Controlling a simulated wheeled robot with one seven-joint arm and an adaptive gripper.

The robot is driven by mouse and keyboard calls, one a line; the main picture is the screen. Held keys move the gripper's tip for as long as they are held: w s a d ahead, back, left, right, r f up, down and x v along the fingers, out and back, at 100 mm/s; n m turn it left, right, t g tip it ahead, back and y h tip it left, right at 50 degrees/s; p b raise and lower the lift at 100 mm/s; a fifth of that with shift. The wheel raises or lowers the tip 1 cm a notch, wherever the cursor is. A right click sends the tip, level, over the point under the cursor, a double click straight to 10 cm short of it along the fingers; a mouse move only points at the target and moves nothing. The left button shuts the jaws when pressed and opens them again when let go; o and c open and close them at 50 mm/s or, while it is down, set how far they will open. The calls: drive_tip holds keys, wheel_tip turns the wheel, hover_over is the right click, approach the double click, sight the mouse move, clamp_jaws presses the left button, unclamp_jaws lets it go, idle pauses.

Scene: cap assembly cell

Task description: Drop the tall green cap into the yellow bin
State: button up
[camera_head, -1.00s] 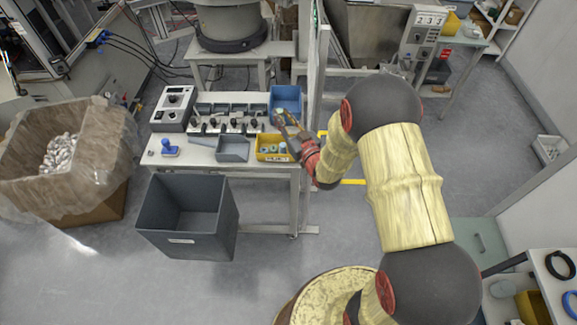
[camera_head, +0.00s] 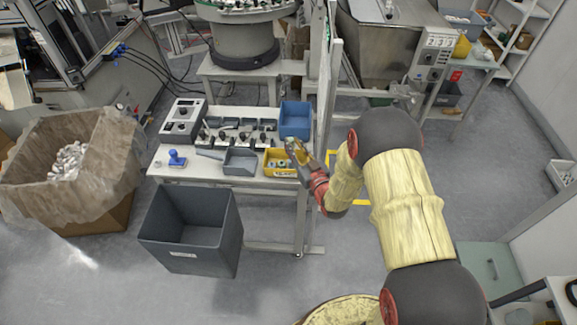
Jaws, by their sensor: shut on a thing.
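The yellow bin (camera_head: 267,169) stands at the right front of the white workbench, with several small pale and greenish pieces in it. My gripper (camera_head: 291,146) is above the bin's right back edge, in front of the blue bin. It is shut on a small greenish piece, which I take to be the tall green cap (camera_head: 289,141). The cap is tiny here and partly hidden by the fingers, so its shape and tilt are unclear. My gripper hides part of the yellow bin's right side.
The blue bin (camera_head: 295,118) stands behind the yellow bin, a grey tray (camera_head: 240,160) to its left. A post and panel (camera_head: 324,90) rise close at the bench's right end. A large grey bin (camera_head: 190,250) stands on the floor in front.

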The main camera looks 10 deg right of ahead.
drive_tip(key=o, duration=0.7)
drive_tip(key=shift+o, duration=0.7)
drive_tip(key=shift+s, duration=0.1)
drive_tip(key=v, duration=1.1)
drive_tip(key=shift+s, duration=0.35)
drive_tip(key=shift+d, duration=0.1)
